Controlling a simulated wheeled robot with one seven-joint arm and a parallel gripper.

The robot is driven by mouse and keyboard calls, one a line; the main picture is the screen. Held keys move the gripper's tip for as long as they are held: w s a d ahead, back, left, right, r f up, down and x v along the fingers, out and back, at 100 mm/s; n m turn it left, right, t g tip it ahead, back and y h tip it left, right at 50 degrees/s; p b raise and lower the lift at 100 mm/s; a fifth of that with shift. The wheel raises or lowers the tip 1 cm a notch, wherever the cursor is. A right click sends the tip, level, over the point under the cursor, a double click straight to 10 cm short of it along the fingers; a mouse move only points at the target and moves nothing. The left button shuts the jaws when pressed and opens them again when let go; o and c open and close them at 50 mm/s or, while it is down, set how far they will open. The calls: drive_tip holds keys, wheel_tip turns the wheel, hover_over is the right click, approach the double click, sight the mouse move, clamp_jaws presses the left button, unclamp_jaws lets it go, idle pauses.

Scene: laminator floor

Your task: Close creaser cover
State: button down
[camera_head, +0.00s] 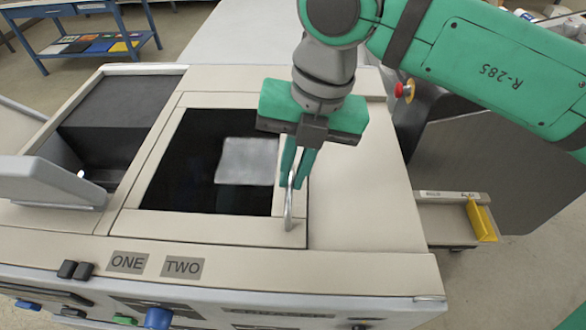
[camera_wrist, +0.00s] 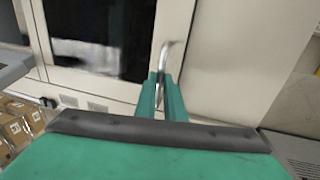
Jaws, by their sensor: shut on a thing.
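The cover (camera_head: 200,228) is a beige frame around a dark window with a pale reflection, on top of the machine. It lies about level with the machine top; I cannot tell whether a small gap remains under it. A silver bar handle (camera_head: 289,208) stands on its right side. My gripper (camera_head: 292,180) points down from above and is shut on this handle. In the wrist view the fingers (camera_wrist: 162,98) close around the handle (camera_wrist: 163,60), with the dark window (camera_wrist: 105,35) to the left. The fingers hide part of the handle.
An open dark compartment (camera_head: 105,125) lies left of the cover, with a raised grey flap (camera_head: 50,182) beside it. Labels ONE (camera_head: 127,262) and TWO (camera_head: 182,267) sit on the front edge. A red knob (camera_head: 405,90) and a tray with a yellow piece (camera_head: 481,220) are at the right.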

drive_tip(key=shift+w+a+r, duration=0.1)
drive_tip(key=shift+a, duration=0.15)
drive_tip(key=c, duration=1.8)
unclamp_jaws()
drive_tip(key=shift+c, duration=0.2)
wheel_tip(320, 180, up, 10)
drive_tip(key=d, duration=0.2)
drive_tip(key=shift+r, duration=0.25)
drive_tip(key=shift+d, duration=0.1)
